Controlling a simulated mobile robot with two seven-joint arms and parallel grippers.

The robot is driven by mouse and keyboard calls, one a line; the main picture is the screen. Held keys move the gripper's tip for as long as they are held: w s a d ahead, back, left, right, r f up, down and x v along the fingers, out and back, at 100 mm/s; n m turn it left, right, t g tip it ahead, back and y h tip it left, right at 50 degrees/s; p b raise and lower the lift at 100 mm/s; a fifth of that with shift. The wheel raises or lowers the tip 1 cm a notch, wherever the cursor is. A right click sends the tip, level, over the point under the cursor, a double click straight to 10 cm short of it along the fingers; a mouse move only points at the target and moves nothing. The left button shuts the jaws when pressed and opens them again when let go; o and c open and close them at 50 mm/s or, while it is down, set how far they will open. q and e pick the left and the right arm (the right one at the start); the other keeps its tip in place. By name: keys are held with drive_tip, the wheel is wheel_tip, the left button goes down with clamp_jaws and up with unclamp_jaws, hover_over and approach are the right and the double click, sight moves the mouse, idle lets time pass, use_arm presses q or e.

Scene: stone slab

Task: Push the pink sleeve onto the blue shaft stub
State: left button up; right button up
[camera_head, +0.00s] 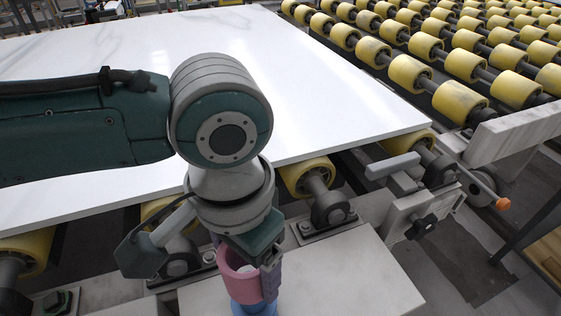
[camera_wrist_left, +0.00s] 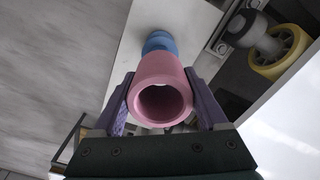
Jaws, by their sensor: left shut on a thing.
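The pink sleeve (camera_head: 237,278) is a hollow cylinder at the bottom middle of the head view, partly hidden by my left gripper (camera_head: 245,274). The left wrist view shows the sleeve (camera_wrist_left: 162,88) with its open bore facing the camera. My left gripper (camera_wrist_left: 160,106) is shut on it, one purple finger on each side. The blue shaft stub (camera_head: 254,308) shows just below the sleeve. In the left wrist view the stub (camera_wrist_left: 159,42) shows at the sleeve's far end, roughly in line with it. I cannot tell how far the sleeve is over it. My right gripper is not in view.
A pale plate (camera_head: 340,282) lies under the stub. The white stone slab (camera_head: 320,95) rests on yellow rollers (camera_head: 305,176) just behind. A bracket with a black knob (camera_head: 422,226) stands to the right. More yellow rollers (camera_head: 460,100) fill the upper right.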

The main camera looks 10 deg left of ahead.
use_arm(q)
drive_tip(key=shift+f+b, duration=2.1)
drive_tip(key=shift+f, duration=1.3)
drive_tip(key=o, duration=1.4)
drive_tip(key=shift+c, duration=0.2)
wheel_tip(320, 180, up, 10)
drive_tip(key=p, duration=0.3)
